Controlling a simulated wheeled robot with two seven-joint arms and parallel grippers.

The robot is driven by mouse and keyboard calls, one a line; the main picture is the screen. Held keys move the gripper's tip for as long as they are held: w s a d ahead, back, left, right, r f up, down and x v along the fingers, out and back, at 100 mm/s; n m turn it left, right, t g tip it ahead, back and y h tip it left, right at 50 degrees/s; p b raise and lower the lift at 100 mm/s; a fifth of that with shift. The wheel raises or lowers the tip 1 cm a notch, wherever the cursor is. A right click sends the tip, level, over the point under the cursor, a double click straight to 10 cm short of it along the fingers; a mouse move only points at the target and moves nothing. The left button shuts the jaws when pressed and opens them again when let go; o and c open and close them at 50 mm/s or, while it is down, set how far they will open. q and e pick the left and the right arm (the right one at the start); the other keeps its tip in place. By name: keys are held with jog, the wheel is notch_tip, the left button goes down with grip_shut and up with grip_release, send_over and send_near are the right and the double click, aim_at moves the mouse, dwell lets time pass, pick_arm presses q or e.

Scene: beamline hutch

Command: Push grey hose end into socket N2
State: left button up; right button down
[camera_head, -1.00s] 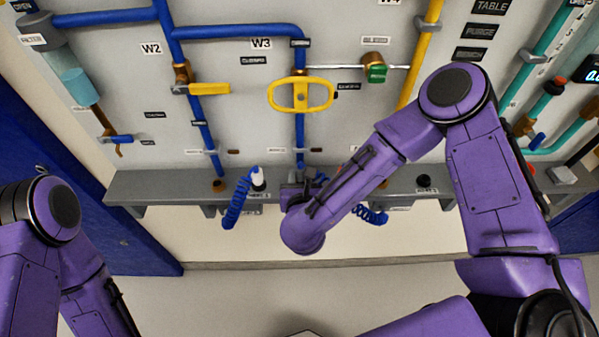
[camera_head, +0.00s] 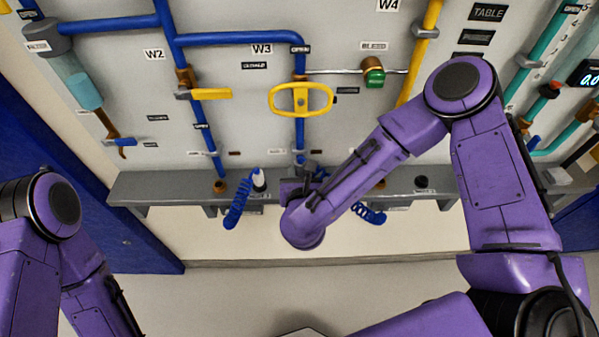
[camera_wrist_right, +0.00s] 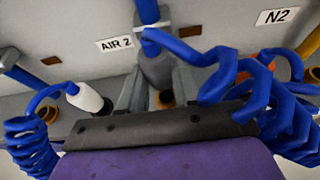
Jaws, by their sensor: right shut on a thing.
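My right gripper (camera_wrist_right: 158,88) is shut on the grey hose end (camera_wrist_right: 155,68), which stands roughly upright between the fingers. A blue hose leaves its top and runs right into a coil (camera_wrist_right: 285,115). A brass socket ring (camera_wrist_right: 165,98) shows just behind the held end, below the AIR 2 label; I cannot tell if they touch. The N2 label (camera_wrist_right: 277,17) is at the upper right, with a brass ring (camera_wrist_right: 315,74) at the edge below it. In the head view my right gripper (camera_head: 300,186) is at the grey ledge, partly hidden by its wrist. My left gripper is out of view.
A white hose end (camera_wrist_right: 88,98) with a blue coil stands left of the gripper. A red hose end (camera_wrist_right: 265,57) is at the right, behind blue coils. The grey ledge (camera_head: 160,187) runs below pipes and a yellow valve handle (camera_head: 301,99).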

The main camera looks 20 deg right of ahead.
aim_at(301, 162)
jog(key=shift+r+p, duration=1.25)
jog(key=shift+r, duration=0.8)
